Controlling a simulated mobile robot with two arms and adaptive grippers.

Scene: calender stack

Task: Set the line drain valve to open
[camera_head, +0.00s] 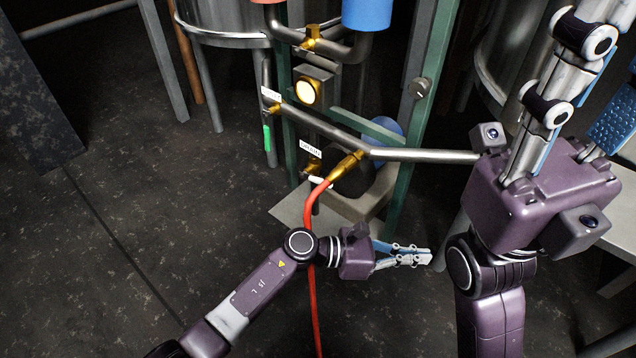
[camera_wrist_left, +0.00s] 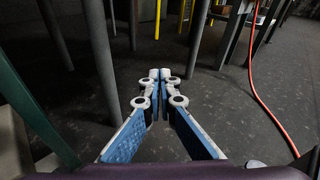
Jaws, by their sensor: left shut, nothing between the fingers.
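A brass valve with a green handle (camera_head: 267,138) hangs from the sloping pipe, under a small white label too small to read. Lower right, a second brass valve (camera_head: 313,166) sits under another white label (camera_head: 310,149), which seems to read DRAIN; a pale handle (camera_head: 320,182) shows beside it, partly behind the red hose. My left gripper (camera_head: 428,257) is shut and empty, below and right of these valves and apart from them. It also shows shut in the left wrist view (camera_wrist_left: 159,74). My right gripper (camera_head: 600,75) looks open at the right, its fingertips cut off by the frame.
A red hose (camera_head: 311,205) runs from a brass coupling (camera_head: 347,165) down behind my left wrist.

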